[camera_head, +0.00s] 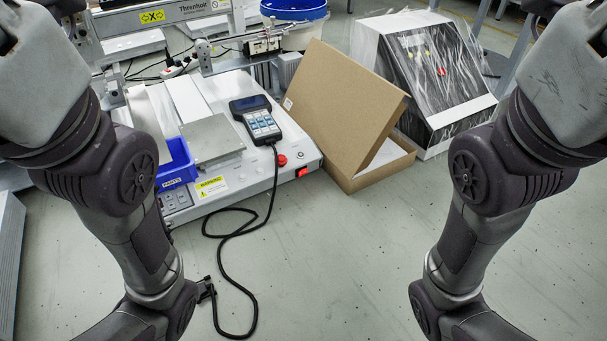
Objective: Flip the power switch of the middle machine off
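A white gantry screwdriver machine (236,196) stands on the grey-green surface left of centre. A red rocker power switch (302,172) sits at the right end of its front face. I cannot tell from here which way the rocker is tipped. A round red button (282,160) is just left of and above the switch. Both my arms reach down past the bottom edge, one on each side of the machine. Both grippers are out of the picture, and neither arm visibly touches the switch.
A handheld controller (257,119) lies on the machine; its black cable (243,233) loops over the surface in front. An open cardboard box (345,105) stands close right of the switch. A plastic-wrapped machine (428,75) is behind it. A blue bin (177,165) is at left. The front centre is otherwise clear.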

